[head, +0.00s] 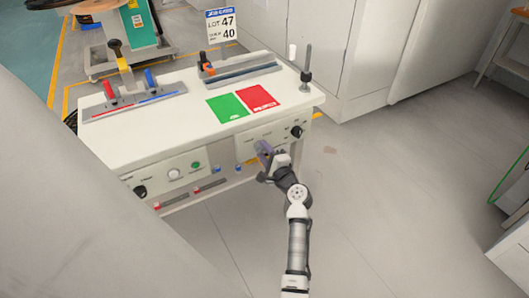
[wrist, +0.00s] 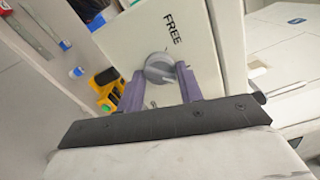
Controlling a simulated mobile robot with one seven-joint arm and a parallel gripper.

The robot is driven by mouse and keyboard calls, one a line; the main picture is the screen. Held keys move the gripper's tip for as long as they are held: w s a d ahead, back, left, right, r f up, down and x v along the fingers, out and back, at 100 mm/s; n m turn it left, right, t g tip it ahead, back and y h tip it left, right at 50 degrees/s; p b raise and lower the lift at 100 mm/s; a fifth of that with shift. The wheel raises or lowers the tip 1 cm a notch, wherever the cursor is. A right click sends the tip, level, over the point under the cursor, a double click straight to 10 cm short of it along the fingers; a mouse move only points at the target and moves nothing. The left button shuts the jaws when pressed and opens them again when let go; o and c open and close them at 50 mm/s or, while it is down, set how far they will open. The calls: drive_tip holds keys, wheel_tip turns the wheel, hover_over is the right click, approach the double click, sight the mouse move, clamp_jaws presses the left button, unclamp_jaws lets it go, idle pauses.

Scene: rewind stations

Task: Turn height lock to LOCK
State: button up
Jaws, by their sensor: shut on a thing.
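The height lock knob (wrist: 160,68) is a round grey dial on a pale panel (wrist: 199,38) in the wrist view. The word FREE is printed beside it. My gripper (wrist: 159,76) has its two purple fingers on either side of the knob and is shut on it. In the head view, my gripper (head: 264,150) is at the front face of the white workstation (head: 170,135), and it hides the knob there. I cannot make out the LOCK label.
A black knob (head: 297,131) sits right of my gripper on the same front face. Another black knob (head: 140,191) and a green button (head: 195,165) are farther left. Green (head: 227,108) and red (head: 257,98) patches mark the top. Open floor (head: 400,190) lies to the right.

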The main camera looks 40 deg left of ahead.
drive_tip(key=o, duration=1)
drive_tip(key=shift+d, duration=0.1)
drive_tip(key=shift+s+d, duration=0.15)
drive_tip(key=shift+d, duration=0.15)
drive_tip(key=b+v, duration=0.1)
drive_tip(key=v, duration=1.2)
drive_tip(key=shift+b, duration=0.3)
